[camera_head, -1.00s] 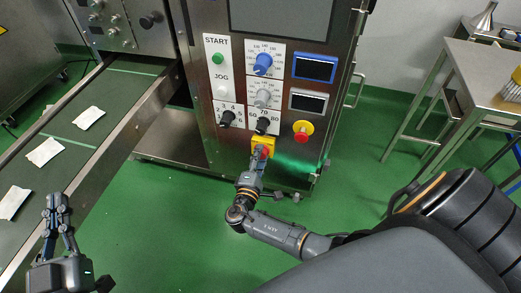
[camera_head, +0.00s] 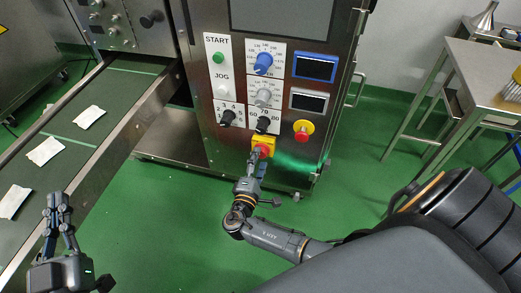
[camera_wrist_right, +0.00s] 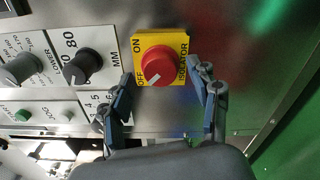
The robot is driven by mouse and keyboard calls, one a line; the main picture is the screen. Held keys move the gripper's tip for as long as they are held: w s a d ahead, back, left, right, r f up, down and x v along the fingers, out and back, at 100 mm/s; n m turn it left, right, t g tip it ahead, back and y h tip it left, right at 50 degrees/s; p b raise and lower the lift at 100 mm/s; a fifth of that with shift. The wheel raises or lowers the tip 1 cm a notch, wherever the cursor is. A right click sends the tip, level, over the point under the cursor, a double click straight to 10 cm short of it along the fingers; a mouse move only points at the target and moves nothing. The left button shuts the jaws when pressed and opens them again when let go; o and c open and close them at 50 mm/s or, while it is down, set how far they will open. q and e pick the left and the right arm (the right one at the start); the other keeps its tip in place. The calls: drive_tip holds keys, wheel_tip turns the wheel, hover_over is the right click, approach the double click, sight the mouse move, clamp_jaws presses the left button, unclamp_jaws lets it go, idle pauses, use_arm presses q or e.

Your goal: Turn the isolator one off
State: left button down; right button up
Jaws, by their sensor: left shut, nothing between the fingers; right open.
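The isolator is a red knob (camera_wrist_right: 158,65) on a yellow plate (camera_wrist_right: 180,41) marked ON, OFF and ISOLATOR. In the right wrist view the knob's white mark points down-left, toward the OFF lettering. In the head view the isolator (camera_head: 265,146) sits low on the machine's front panel, partly hidden by my right gripper (camera_head: 256,160). My right gripper is open and empty, and its fingers (camera_wrist_right: 160,82) show on either side of the knob's lower part in the wrist view. I cannot tell if they touch it. My left gripper (camera_head: 58,198) is shut and empty, near the conveyor.
A red emergency button (camera_head: 302,130) on yellow is right of the isolator. Black knobs (camera_head: 262,125), a blue knob (camera_head: 263,63) and a green start button (camera_head: 218,58) sit above. The conveyor (camera_head: 120,85) with white packets is left. A metal table (camera_head: 470,72) stands right.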

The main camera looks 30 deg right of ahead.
drive_tip(key=v, duration=1)
